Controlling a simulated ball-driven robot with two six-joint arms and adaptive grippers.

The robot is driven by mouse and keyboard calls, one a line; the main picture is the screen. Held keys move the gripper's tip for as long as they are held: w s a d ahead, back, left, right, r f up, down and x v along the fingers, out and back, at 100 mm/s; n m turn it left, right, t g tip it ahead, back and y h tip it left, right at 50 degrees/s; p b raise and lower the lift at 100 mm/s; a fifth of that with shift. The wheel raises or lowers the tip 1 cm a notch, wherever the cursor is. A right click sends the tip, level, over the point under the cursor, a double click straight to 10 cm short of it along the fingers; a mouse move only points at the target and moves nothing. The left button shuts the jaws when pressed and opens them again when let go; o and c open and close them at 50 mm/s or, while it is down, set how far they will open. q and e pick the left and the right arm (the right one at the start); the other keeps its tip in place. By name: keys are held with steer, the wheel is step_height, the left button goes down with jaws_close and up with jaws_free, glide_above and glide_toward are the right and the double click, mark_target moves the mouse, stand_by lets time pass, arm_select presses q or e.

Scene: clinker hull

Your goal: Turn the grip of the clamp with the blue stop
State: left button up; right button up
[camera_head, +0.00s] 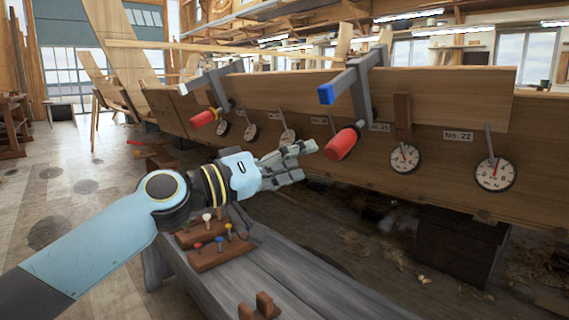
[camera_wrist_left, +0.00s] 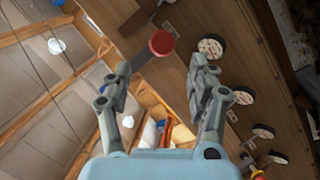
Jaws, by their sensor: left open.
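The clamp with the blue stop (camera_head: 326,93) hangs on the plank's top edge, its grey bar (camera_head: 362,75) running up to the right. Its red grip (camera_head: 343,143) hangs below, tilted, in front of the hull planking. My left gripper (camera_head: 300,160) is open and empty, just to the left of the red grip in the head view. In the left wrist view, the red grip (camera_wrist_left: 161,43) shows end-on beyond and between the two open fingertips (camera_wrist_left: 160,68), apart from them. My right gripper is not in view.
A second clamp with a red grip (camera_head: 204,118) hangs further left on the hull (camera_head: 450,100). Round dial gauges (camera_head: 405,158) hang along the planking, one at far right (camera_head: 495,174). A grey bench (camera_head: 285,270) with a peg block (camera_head: 218,250) stands below my left arm.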

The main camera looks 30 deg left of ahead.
arm_select(q)
steer(key=shift+v, duration=1.25)
stand_by(0.3)
